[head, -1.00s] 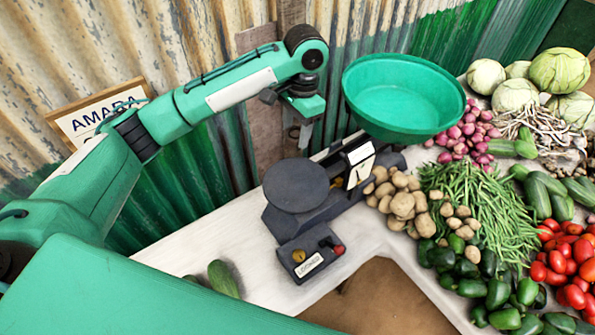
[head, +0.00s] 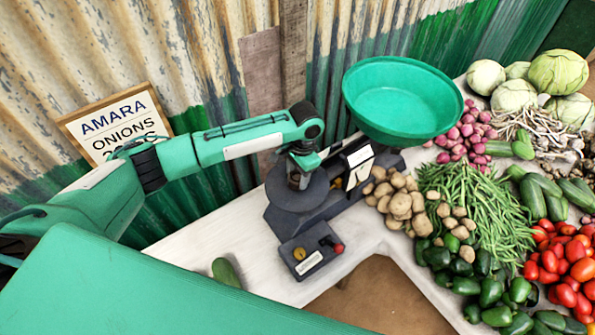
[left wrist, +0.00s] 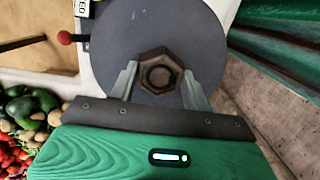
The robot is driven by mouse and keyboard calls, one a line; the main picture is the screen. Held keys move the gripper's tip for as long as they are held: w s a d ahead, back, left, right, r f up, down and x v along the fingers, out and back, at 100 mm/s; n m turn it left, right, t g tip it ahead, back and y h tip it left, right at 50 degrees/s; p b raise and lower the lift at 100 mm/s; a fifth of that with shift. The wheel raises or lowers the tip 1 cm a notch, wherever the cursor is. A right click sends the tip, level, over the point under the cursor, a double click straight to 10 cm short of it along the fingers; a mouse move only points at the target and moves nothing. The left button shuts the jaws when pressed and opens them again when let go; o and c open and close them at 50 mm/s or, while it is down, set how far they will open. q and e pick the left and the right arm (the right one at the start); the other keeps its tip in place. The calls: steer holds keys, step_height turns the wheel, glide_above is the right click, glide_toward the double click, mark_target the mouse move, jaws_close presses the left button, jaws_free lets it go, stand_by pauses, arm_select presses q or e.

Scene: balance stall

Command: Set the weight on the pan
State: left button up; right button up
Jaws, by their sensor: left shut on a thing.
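The weight (left wrist: 160,73) is a dark, rusty hexagonal piece with a round recess in its top. My left gripper (left wrist: 160,82) is shut on it, one finger on each side. The dark grey round pan (left wrist: 127,38) of the balance lies directly below the weight in the left wrist view. In the head view my left gripper (head: 299,181) is over the pan (head: 309,192), pointing down. I cannot tell whether the weight touches the pan. The large green bowl (head: 403,98) is on the other side of the balance. My right gripper is not in view.
Potatoes (head: 402,203), green beans (head: 470,205), peppers (head: 490,290) and tomatoes (head: 572,268) are heaped right of the balance. A cucumber (head: 226,272) lies on the white counter (head: 185,250), otherwise clear at left.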

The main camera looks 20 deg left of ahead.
arm_select(q)
steer(key=shift+f, duration=0.1)
steer(key=o, duration=1.3)
steer(key=shift+f, duration=0.1)
steer(key=shift+o, duration=0.2)
steer(key=shift+r+b, duration=0.3)
steer(key=shift+r, duration=0.25)
step_height(320, 180, up, 11)
steer(key=w+b, duration=0.1)
steer(key=b, duration=0.2)
steer(key=shift+d, duration=0.45)
